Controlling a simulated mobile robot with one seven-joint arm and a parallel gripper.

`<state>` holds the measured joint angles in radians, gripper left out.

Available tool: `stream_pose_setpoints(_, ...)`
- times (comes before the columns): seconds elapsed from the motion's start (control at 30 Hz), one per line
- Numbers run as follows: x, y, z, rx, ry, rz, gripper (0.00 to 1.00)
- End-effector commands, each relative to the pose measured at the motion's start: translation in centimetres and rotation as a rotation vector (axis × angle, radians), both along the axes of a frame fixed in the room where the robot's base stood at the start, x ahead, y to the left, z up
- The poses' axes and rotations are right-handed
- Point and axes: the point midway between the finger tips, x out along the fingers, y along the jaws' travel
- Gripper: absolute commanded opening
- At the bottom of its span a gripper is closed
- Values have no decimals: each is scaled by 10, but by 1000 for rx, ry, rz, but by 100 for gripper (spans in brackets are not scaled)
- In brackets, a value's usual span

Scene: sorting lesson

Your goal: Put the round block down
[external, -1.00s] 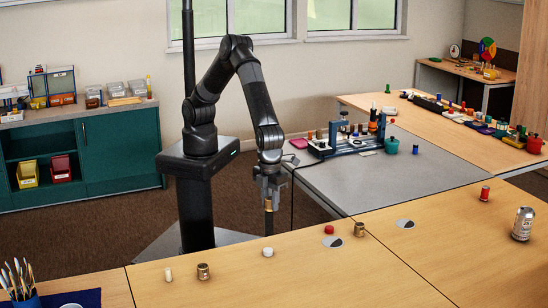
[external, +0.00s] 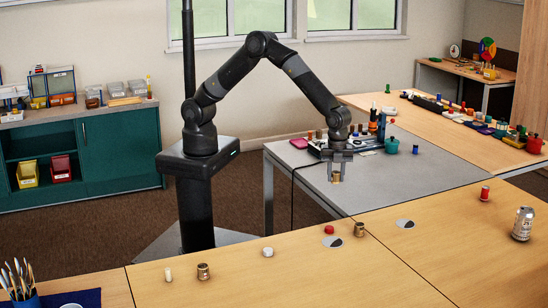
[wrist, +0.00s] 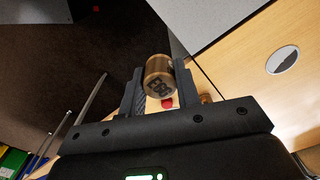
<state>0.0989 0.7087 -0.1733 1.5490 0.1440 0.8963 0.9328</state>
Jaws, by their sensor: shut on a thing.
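My gripper (external: 336,172) points down above the near part of the grey table (external: 320,189), in the external view. It is shut on the round block (external: 336,177), a small bronze-brown cylinder. In the wrist view the round block (wrist: 158,76) sits between the two fingers of my gripper (wrist: 157,84), with dark letters on its near end. The block looks held in the air, clear of the table; the exact gap cannot be told.
A can (external: 522,224) stands at right.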

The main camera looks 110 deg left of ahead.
Motion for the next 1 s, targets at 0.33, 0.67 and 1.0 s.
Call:
stream_pose_setpoints(0.33,44,64,-48,1,1,2,8)
stream_pose_setpoints(0.67,60,86,-68,1,1,0,8)
stream_pose_setpoints(1.0,60,85,-104,0,1,-1,8)
